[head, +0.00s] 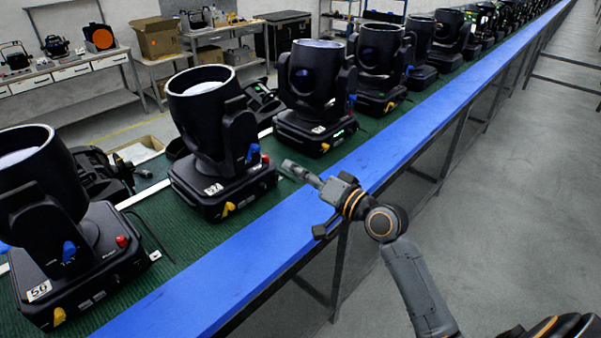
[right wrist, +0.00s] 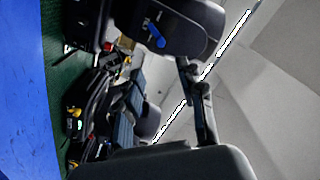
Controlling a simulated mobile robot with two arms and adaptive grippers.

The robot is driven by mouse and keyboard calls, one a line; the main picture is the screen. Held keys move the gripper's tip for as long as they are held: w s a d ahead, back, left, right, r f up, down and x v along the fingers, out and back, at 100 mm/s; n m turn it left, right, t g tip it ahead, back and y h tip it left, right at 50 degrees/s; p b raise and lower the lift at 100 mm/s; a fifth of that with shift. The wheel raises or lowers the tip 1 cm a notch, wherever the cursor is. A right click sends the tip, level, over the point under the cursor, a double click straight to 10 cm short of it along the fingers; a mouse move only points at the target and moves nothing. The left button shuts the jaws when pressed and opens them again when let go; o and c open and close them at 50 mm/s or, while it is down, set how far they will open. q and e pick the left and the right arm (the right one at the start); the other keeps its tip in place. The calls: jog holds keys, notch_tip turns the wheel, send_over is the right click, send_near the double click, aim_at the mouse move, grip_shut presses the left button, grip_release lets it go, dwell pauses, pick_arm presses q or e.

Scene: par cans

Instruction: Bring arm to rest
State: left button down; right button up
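My right gripper (head: 301,173) reaches in from the lower right in the head view, above the blue edge rail (head: 375,150) of the long bench. Its fingers look together as one slender shape, with nothing held in them. They point left toward a black par can (head: 222,150) on the green bench top, apart from it as far as I can tell. The right wrist view shows the fingers (right wrist: 186,64) as a narrow dark bar, with a black lamp (right wrist: 170,22) beyond them. My left gripper is not in view.
A long row of lamps stands on the bench, including a near-left one (head: 65,235) and one behind (head: 315,95). The grey floor (head: 500,200) right of the bench is open. A side table with a cardboard box (head: 157,38) stands at the back left.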

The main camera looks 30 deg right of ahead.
jog(key=shift+s+d, duration=0.1)
jog(key=shift+s, duration=0.15)
dwell(0.3)
